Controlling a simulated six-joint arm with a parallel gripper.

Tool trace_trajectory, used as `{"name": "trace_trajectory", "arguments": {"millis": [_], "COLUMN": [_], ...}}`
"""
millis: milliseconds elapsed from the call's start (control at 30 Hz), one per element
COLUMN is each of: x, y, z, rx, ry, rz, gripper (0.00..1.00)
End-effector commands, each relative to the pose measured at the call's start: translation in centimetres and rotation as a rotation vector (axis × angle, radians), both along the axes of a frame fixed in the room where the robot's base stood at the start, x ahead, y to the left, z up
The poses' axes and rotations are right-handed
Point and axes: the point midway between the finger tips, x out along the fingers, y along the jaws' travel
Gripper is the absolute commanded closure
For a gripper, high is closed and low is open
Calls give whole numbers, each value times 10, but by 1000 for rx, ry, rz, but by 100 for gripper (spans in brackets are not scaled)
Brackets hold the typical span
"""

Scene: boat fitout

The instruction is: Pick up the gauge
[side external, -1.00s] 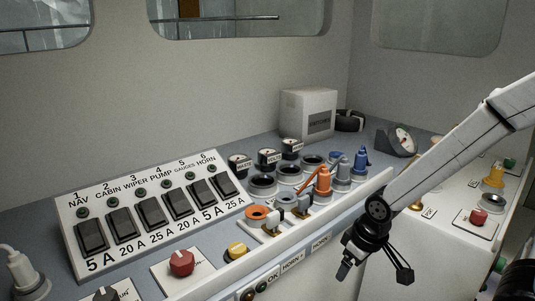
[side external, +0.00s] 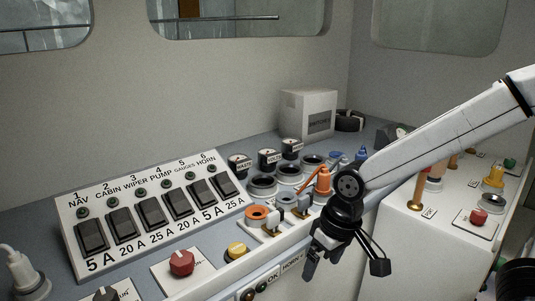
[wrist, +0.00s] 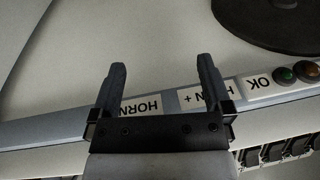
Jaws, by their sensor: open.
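Several small round gauges stand in a row on the blue-grey console in the side view: a left one (side external: 239,165), a middle one (side external: 268,158) and a right one (side external: 291,148). Another dial in a dark housing (side external: 392,136) sits farther back right, partly hidden behind my arm. I cannot tell which is the task's gauge. My gripper (side external: 343,265) is open and empty, pointing down in front of the console's front edge, apart from the gauges. In the wrist view its fingers (wrist: 161,68) are spread above the labelled edge; no gauge shows there.
The switch panel (side external: 150,210) fills the console's left. Round sockets (side external: 262,185) and an orange-handled part (side external: 322,181) stand close behind my gripper. A white box (side external: 307,113) is at the back. A red button (side external: 478,216) is on the right counter.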

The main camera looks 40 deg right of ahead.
Motion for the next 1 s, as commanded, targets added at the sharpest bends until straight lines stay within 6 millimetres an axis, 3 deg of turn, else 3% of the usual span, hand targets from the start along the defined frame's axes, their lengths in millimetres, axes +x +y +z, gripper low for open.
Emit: {"name": "trace_trajectory", "arguments": {"millis": [100, 233, 433, 567, 667, 767, 1000], "x": [3, 10, 36, 65, 100, 142, 226], "y": [39, 68, 92, 90, 72, 39, -68], "z": [33, 68, 115, 137, 147, 151, 152], "rx": [50, 91, 126, 130, 118, 89, -9], "ry": [34, 66, 78, 62, 28, -21, -132], "rz": [11, 8, -1, -21, -53, -92, -185], "gripper": [0, 0, 0, 0, 0, 0, 0]}}
